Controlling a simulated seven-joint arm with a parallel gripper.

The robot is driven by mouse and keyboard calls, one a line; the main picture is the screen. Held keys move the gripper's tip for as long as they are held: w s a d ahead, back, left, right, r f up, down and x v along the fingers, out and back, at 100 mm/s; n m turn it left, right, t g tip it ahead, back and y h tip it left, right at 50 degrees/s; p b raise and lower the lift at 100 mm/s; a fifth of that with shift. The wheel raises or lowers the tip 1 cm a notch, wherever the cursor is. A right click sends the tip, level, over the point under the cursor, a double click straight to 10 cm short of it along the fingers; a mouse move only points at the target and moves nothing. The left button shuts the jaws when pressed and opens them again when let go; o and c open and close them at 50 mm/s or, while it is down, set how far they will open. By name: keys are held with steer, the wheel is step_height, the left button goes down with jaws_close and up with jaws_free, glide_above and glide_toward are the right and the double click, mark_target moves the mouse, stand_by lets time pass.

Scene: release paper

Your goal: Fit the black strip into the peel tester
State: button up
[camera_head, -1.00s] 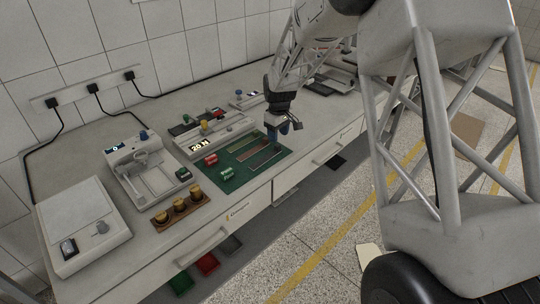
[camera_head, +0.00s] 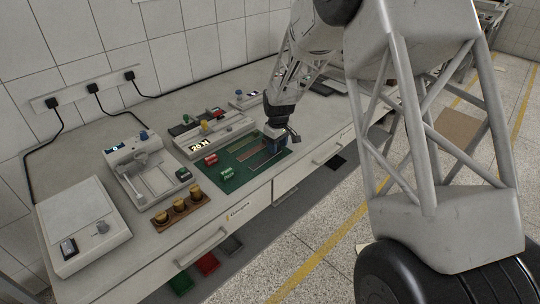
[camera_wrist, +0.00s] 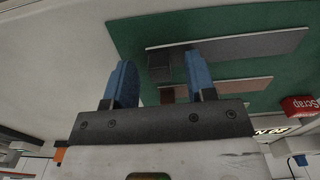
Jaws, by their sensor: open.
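The black strip (camera_wrist: 245,46) looks dark grey with a pale long edge and a darker end tab. It lies flat on the green mat (camera_wrist: 125,38); the strip also shows in the head view (camera_head: 262,161). My gripper (camera_wrist: 160,70) is open, its two blue fingers on either side of the tab end. I cannot tell whether they touch it. In the head view my gripper (camera_head: 276,147) is low over the mat's right end and hides part of the strip. A white device with a blue knob (camera_head: 143,172) stands left; I cannot tell for sure that it is the peel tester.
A reddish strip (camera_wrist: 222,88) lies beside the black one. Red and green blocks (camera_head: 210,159) (camera_head: 227,171) sit on the mat's left. A white unit reading 20 N (camera_head: 205,142) stands behind the mat. A wooden rack (camera_head: 180,209) with brass-coloured weights is at the front left.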

jaws_close()
stand_by(0.3)
steer(key=shift+r, duration=0.8)
step_height(320, 180, up, 2)
steer(key=shift+r, duration=0.1)
steer(key=s+d+r, duration=0.1)
steer(key=s+d, duration=0.2)
steer(key=s, duration=1.2)
steer(key=shift+s+d, duration=0.15)
steer(key=shift+s, duration=0.2)
steer(key=shift+r, duration=0.1)
